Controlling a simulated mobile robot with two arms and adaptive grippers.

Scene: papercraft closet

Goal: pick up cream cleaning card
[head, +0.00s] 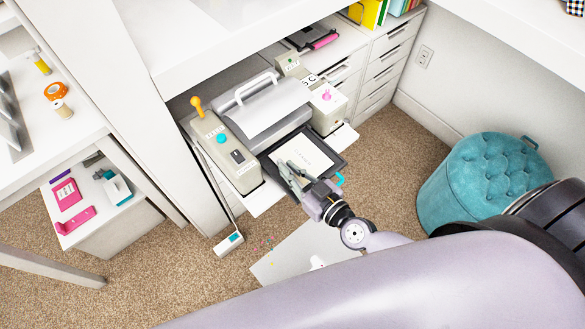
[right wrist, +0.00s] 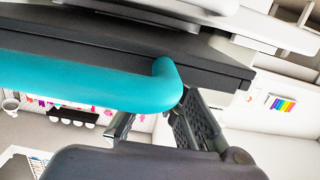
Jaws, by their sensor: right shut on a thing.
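The cream cleaning card (head: 317,151) is a pale sheet with faint print. In the head view it lies over a black tray (head: 338,162) in front of a grey machine. My right gripper (head: 287,168) is over the card's lower left part, its fingers shut on it; the exact contact is hard to see. In the right wrist view the fingers (right wrist: 157,115) show beyond a teal handle (right wrist: 90,82), with their tips hidden behind it and the dark tray edge. The card cannot be made out there. My left gripper is not in view.
The grey machine (head: 268,100) stands on a low shelf behind the tray, between two pale boxes. A teal tufted stool (head: 485,180) stands at the right. A white sheet-like panel (head: 300,250) lies on the carpet below. Carpet is open between stool and drawers.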

